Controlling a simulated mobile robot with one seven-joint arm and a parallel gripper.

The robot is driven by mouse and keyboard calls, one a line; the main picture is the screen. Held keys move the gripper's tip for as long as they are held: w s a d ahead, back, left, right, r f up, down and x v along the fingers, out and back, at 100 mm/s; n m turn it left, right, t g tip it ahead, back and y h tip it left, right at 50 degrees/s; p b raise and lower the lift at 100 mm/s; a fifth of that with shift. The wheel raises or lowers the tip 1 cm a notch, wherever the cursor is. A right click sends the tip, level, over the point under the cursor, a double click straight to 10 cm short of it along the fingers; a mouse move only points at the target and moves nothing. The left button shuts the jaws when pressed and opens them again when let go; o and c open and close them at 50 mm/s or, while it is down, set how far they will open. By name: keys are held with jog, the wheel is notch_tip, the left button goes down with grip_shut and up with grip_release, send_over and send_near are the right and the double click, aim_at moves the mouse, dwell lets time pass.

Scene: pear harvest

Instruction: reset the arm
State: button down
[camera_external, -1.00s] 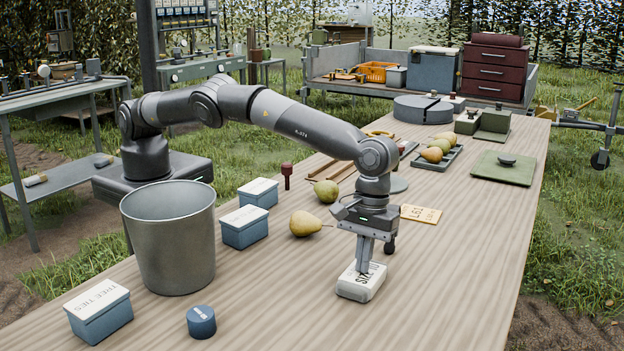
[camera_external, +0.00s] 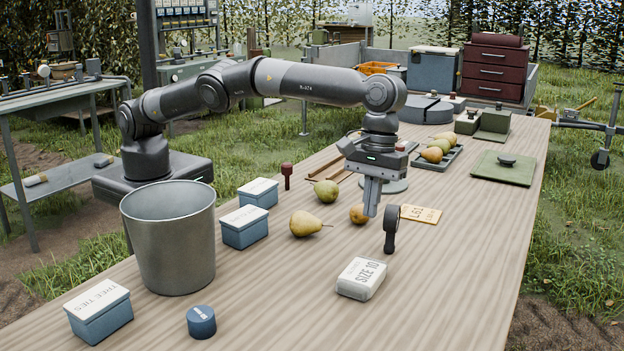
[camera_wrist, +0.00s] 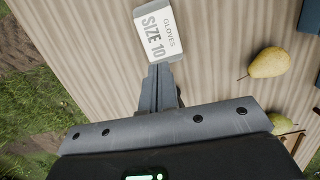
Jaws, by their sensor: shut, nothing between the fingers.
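My gripper (camera_external: 371,212) is shut and empty, pointing down above the wooden table (camera_external: 440,290). In the wrist view its closed fingers (camera_wrist: 158,72) end just below the glove pack in the picture. The white and grey glove pack (camera_external: 362,278), marked "SIZE 10", lies flat on the table in front of the gripper and apart from it. It also shows in the wrist view (camera_wrist: 158,30).
A pear (camera_external: 307,223) lies left of the gripper, another (camera_external: 326,190) behind it, and one (camera_external: 358,214) partly behind the fingers. A dark round-headed tool (camera_external: 390,232) is close to the right. A metal bucket (camera_external: 172,245) and blue boxes (camera_external: 245,227) stand left.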

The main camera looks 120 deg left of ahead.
jog(key=s+a+r+m+t, duration=0.1)
jog(key=s+a+r+m, duration=0.2)
jog(key=r, duration=0.4)
jog(key=s+a+r, duration=0.3)
jog(key=s+r, duration=0.3)
jog(key=r, duration=0.1)
jog(key=s+a+r+m+t, duration=0.1)
jog(key=s+a+r+m, duration=0.2)
jog(key=r, duration=0.4)
jog(key=s+a+r+m+t, duration=0.1)
jog(key=s+r+m, duration=0.15)
jog(key=s, duration=1.05)
jog(key=s+r+m+t, duration=0.1)
jog(key=s+r+m, duration=0.15)
jog(key=s, duration=1.05)
jog(key=s+f+m+y, duration=0.1)
jog(key=s+f+m, duration=0.2)
jog(key=s, duration=0.6)
jog(key=s+f+m+t+y, duration=0.1)
jog(key=s+f+m, duration=0.2)
jog(key=s+f, duration=0.3)
jog(key=s, duration=0.2)
jog(key=shift+s+f+m+t, duration=0.25)
jog(key=shift+s+m+t, duration=0.05)
jog(key=shift+s, duration=0.05)
jog(key=c, duration=2.1)
grip_release()
